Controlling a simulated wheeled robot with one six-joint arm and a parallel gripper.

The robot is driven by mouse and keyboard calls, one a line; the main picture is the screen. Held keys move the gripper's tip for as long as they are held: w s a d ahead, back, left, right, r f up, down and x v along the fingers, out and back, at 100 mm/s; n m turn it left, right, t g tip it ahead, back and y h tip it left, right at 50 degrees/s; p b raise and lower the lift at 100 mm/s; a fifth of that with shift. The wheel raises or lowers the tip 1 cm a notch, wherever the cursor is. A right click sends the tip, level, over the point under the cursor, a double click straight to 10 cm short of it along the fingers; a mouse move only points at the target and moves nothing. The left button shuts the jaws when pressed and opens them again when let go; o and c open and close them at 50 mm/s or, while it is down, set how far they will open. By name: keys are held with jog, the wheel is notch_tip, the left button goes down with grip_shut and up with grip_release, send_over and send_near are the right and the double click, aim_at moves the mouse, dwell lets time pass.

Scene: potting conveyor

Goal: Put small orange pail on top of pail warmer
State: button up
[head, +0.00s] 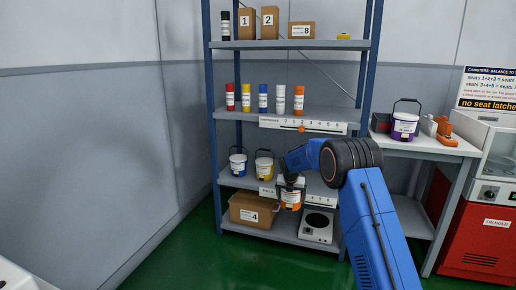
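The small orange pail (290,201), with a white upper part and an orange band, shows in the head view at the front edge of the pail shelf. It covers part of that edge, so it hangs in front of the shelf. My dark gripper (290,182) is at the pail's top and appears shut on it; the fingers are small and partly hidden by my wrist. The pail looks upright. The pail warmer (317,227), a white box with a round black plate, stands on the bottom shelf, below and right of the pail. Its plate is bare.
A blue pail (238,162) and a yellow pail (264,165) stand on the pail shelf (230,181). A cardboard box marked 4 (254,211) sits left of the warmer. Blue rack posts (214,130) flank the shelves. A purple pail (404,127) is on the right table.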

aim_at(294, 203)
jog(key=shift+s, duration=0.4)
jog(key=shift+d+f+m, duration=0.2)
jog(key=shift+f+m, duration=0.15)
jog(key=shift+m, duration=0.05)
jog(key=shift+s+d+f+m+h, duration=0.25)
jog(key=shift+s+f+m, duration=0.1)
jog(key=shift+f, duration=0.1)
jog(key=shift+s+d+f+m+h, duration=0.2)
jog(key=shift+s+f+m, duration=0.1)
jog(key=shift+f+m, duration=0.1)
jog(key=s+d+f+m+g, duration=0.3)
jog(key=s+f+m, duration=0.4)
jog(key=s+m, duration=0.3)
jog(key=s+d+f+m+g+y, duration=0.1)
jog(key=s+d+f+m+g, duration=0.1)
jog(key=s+d+f+m, duration=0.2)
jog(key=s+d+f+m+g+y, duration=0.1)
jog(key=s+d+f+m+g, duration=0.2)
jog(key=s+f+m, duration=0.7)
jog(key=shift+s+d+f+m+g, duration=0.2)
jog(key=shift+s+d+m+g, duration=0.15)
jog(key=shift+s+m, duration=2.8)
jog(key=shift+w, duration=0.15)
jog(key=shift+a, duration=0.1)
